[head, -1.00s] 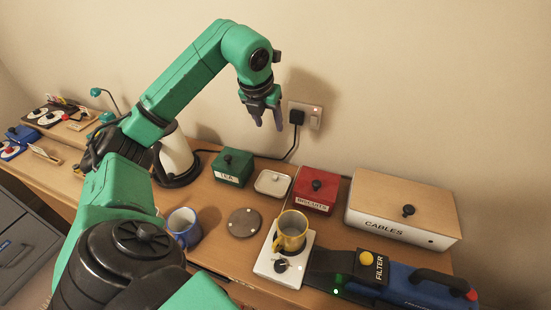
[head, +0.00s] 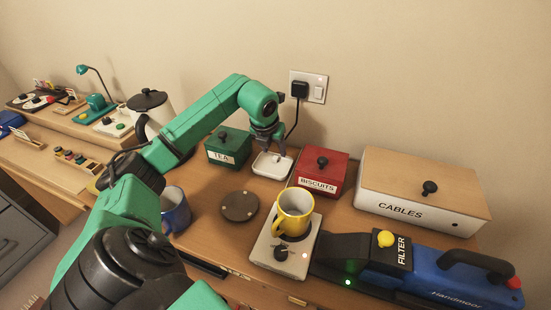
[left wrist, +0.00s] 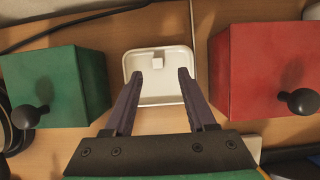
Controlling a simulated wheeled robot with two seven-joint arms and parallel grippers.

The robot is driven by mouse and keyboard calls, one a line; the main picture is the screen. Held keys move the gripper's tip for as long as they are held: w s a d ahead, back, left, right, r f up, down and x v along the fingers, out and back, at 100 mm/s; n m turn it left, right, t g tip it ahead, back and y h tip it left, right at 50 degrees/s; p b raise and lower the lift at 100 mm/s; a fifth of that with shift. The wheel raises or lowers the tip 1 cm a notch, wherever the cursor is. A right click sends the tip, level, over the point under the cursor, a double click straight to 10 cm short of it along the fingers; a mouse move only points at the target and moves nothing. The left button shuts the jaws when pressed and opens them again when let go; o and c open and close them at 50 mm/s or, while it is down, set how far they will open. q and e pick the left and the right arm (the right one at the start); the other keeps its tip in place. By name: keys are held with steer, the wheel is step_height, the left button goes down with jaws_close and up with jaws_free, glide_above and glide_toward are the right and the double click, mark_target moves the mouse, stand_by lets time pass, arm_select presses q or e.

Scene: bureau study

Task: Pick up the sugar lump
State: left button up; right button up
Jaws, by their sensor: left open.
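The white sugar lump (left wrist: 158,59) lies in a small white dish (left wrist: 134,66), toward its far side in the left wrist view. The dish (head: 265,171) also shows in the head view, between the green and red boxes; the lump cannot be made out there. My left gripper (left wrist: 160,75) is open and empty, pointing down over the dish. Its fingertips stand on either side of the dish's middle, just short of the lump in the picture. In the head view my left gripper (head: 268,152) hangs at the dish; its exact height above it is hard to tell.
The green TEA box (head: 228,148) and the red BISCUITS box (head: 321,174) stand close on either side of the dish. A round coaster (head: 239,206), blue mug (head: 174,214) and CABLES box (head: 420,192) stand nearby.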

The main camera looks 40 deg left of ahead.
mark_target(275, 158)
arm_select(q)
steer(key=x, duration=0.4)
steer(key=shift+a+f+p, duration=0.2)
steer(key=shift+f+p, duration=0.1)
steer(key=shift+p, duration=0.1)
steer(key=shift+r, duration=0.1)
jaws_close()
